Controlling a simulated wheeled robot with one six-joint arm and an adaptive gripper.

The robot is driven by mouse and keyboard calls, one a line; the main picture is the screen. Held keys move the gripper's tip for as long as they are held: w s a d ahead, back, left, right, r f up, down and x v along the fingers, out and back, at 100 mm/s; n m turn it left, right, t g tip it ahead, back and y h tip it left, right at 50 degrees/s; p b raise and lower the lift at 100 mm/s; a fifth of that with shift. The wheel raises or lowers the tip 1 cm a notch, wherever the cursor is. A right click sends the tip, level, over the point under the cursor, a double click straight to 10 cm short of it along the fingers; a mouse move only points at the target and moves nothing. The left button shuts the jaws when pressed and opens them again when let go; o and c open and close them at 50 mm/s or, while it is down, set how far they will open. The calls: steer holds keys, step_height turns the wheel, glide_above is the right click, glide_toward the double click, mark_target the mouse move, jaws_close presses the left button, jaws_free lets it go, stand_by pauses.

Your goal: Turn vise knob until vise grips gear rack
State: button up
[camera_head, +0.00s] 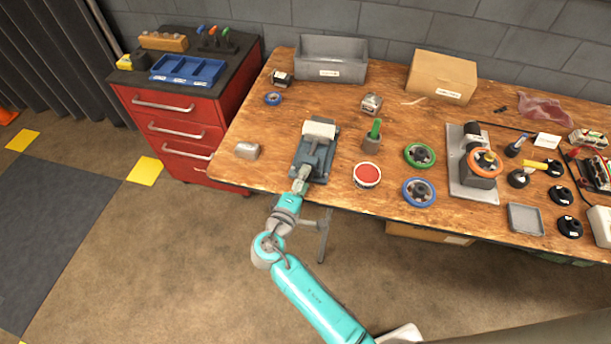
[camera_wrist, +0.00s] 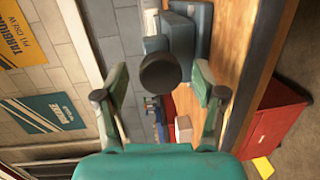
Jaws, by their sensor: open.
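The vise (camera_head: 308,158) is blue-grey and stands at the front edge of the wooden bench, with a pale block (camera_head: 319,130) at its top. I cannot tell whether this block is the gear rack. In the wrist view the vise body (camera_wrist: 188,38) is at the top. Its dark round knob (camera_wrist: 159,71) faces the camera. My gripper (camera_head: 302,181) is at the near end of the vise. In the wrist view my gripper (camera_wrist: 160,85) is open, with one finger on each side of the knob and gaps to both.
A white block (camera_head: 247,150) lies left of the vise. A red round button (camera_head: 367,174), a green-handled tool (camera_head: 374,133) and green and blue rings (camera_head: 419,155) are to the right. A grey bin (camera_head: 331,72) stands behind. A red drawer cabinet (camera_head: 177,120) is left of the bench.

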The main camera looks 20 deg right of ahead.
steer(key=v, duration=1)
steer(key=shift+s, duration=0.15)
steer(key=shift+f, duration=0.1)
